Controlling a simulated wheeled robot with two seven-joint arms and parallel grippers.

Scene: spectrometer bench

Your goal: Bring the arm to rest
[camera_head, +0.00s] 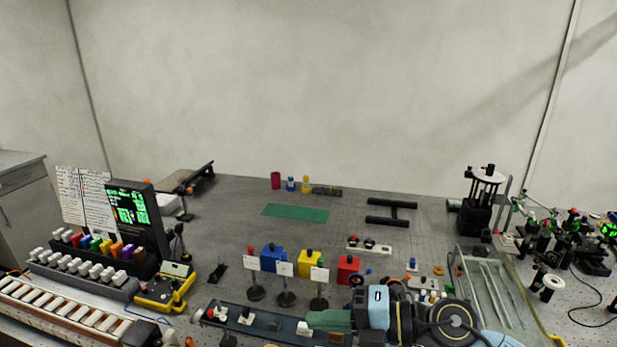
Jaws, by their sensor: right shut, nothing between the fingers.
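My right arm (455,322) reaches in from the bottom right, low over the front of the bench (235,235). My right gripper (318,319) points left and is shut with nothing held. It is in front of the blue, yellow and red blocks, over the long dark tray (262,323) at the front edge. The arm hides part of the bench's front right. My left gripper is not in view.
A blue block (272,258), a yellow block (310,263) and a red block (348,269) stand behind the gripper, with small white signs on stands (285,270). A glass-like tray (490,285) lies at right. The bench around the green mat (295,213) is mostly clear.

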